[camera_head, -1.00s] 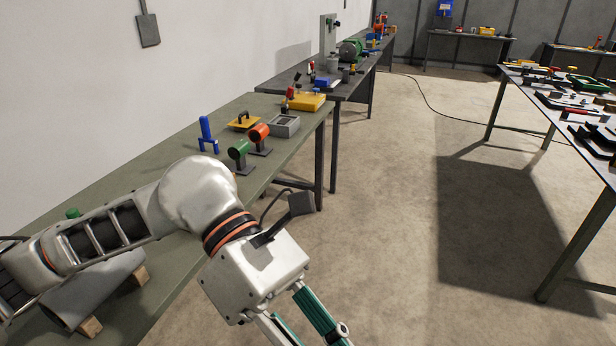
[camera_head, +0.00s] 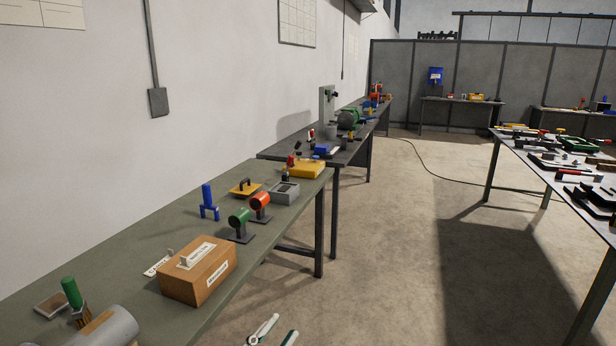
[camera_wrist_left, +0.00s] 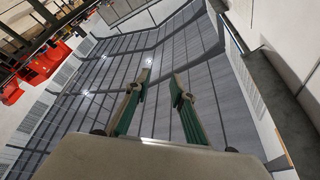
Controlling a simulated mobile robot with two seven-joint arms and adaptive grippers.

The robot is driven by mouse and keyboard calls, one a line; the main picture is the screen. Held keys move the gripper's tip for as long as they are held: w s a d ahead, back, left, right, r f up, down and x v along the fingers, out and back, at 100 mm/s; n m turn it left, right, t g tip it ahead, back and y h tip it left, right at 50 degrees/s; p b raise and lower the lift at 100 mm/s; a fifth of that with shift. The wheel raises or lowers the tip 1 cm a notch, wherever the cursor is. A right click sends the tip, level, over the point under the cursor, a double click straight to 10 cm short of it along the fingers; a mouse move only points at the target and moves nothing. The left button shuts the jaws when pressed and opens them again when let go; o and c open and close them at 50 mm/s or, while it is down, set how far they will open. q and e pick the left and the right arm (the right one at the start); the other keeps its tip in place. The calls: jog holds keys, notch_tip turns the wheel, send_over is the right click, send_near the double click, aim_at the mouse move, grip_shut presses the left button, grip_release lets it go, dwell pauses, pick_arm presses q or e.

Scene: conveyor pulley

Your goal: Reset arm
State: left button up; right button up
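My left gripper (camera_head: 275,331) shows only by its fingertips at the bottom edge of the head view, in front of the green bench and over the floor. In the left wrist view my left gripper (camera_wrist_left: 160,78) has its two green-and-metal fingers apart with nothing between them. The rest of the left arm is out of the head view. My right gripper is in neither view.
The green bench (camera_head: 120,250) on the left bears a cardboard box (camera_head: 185,282), a grey cylinder (camera_head: 108,325), a blue stand (camera_head: 208,200) and green and orange pulleys. A tool table (camera_head: 535,165) stands right.

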pick_arm(q)
jog(key=s+a+f+n+g+y, duration=0.15)
jog(key=a+f+n+y, duration=0.25)
jog(key=f, duration=0.5)
jog(key=s+a+f+n+g+y, duration=0.1)
jog(key=s+a+f+n+y, duration=0.25)
jog(key=f, duration=0.65)
jog(key=s+a+f+n+g+y, duration=0.2)
jog(key=s+a+f, duration=0.5)
jog(key=s+f, duration=0.4)
notch_tip(320, 180, down, 3)
jog(key=n+g, duration=0.1)
jog(key=g, duration=0.1)
jog(key=shift+s+r+g, duration=0.15)
jog(key=shift+s+g, duration=0.2)
jog(key=shift+s, duration=0.05)
